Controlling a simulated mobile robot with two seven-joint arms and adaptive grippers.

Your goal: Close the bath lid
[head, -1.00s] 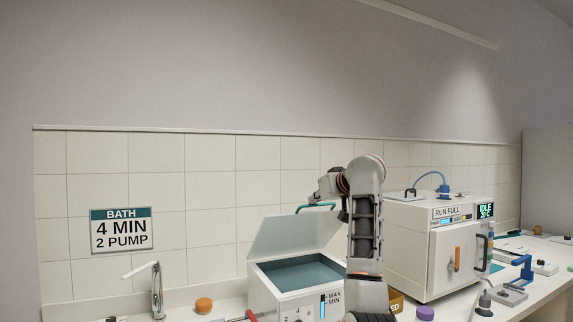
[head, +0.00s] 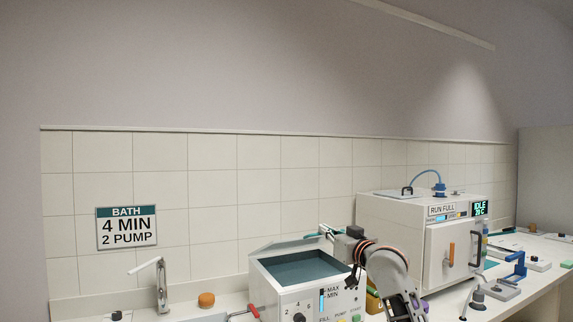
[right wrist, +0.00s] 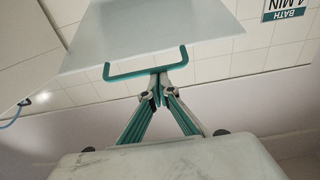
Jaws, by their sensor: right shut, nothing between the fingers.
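The bath (head: 280,296) is a white box with a teal inside that shows from above. Its pale lid (head: 285,242) is open at the back edge and appears as a narrow, foreshortened strip. The lid's teal handle (head: 317,235) is at its free edge. My right gripper (head: 332,232) is at the handle, partly hidden by its own arm. In the right wrist view the picture is upside down; the fingertips (right wrist: 157,88) are together, close to the middle of the handle (right wrist: 145,70), with the lid (right wrist: 150,30) beyond. Contact is unclear. My left gripper is out of view.
A white oven-like unit (head: 400,240) stands right of the bath, with a blue hose on top. A tap (head: 161,285), an orange knob (head: 206,299) and a red-handled item (head: 252,310) are to the left. The tiled wall (head: 230,200) is behind.

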